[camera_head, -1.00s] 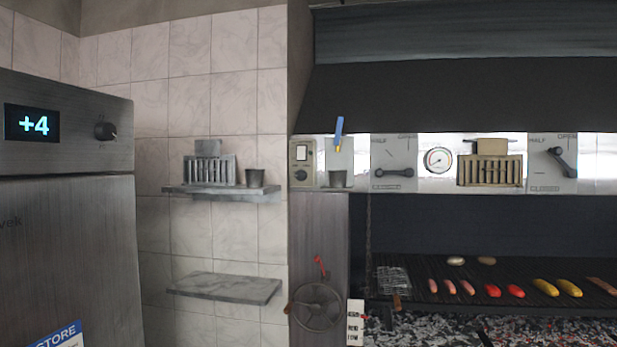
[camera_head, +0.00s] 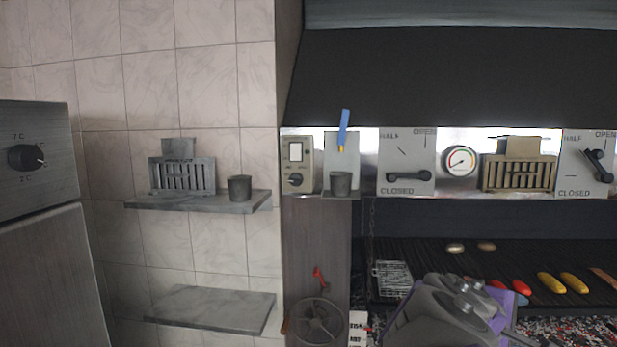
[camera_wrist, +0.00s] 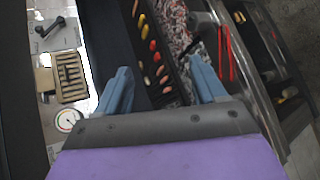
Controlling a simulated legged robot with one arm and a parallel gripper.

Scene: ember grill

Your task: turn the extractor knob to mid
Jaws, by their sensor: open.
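A small beige control panel (camera_head: 296,163) is on the steel strip under the hood, left of centre in the head view. It has a light rocker switch and a small dark round knob (camera_head: 295,180) below it, likely the extractor knob. Its setting marks are too small to read. My gripper (camera_wrist: 162,82) is open and empty in the wrist view, its two blue fingers spread above the grill. In the head view, my grey and purple arm shows at the lower right, below and right of the panel and well apart from it. The panel is not in the wrist view.
Right of the panel are a small cup (camera_head: 340,184) on a bracket, a blue-handled tool (camera_head: 344,130), a damper lever (camera_head: 409,176) at CLOSED and a gauge (camera_head: 460,161). A valve wheel (camera_head: 317,321) is below. A shelf (camera_head: 200,202) juts out at left.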

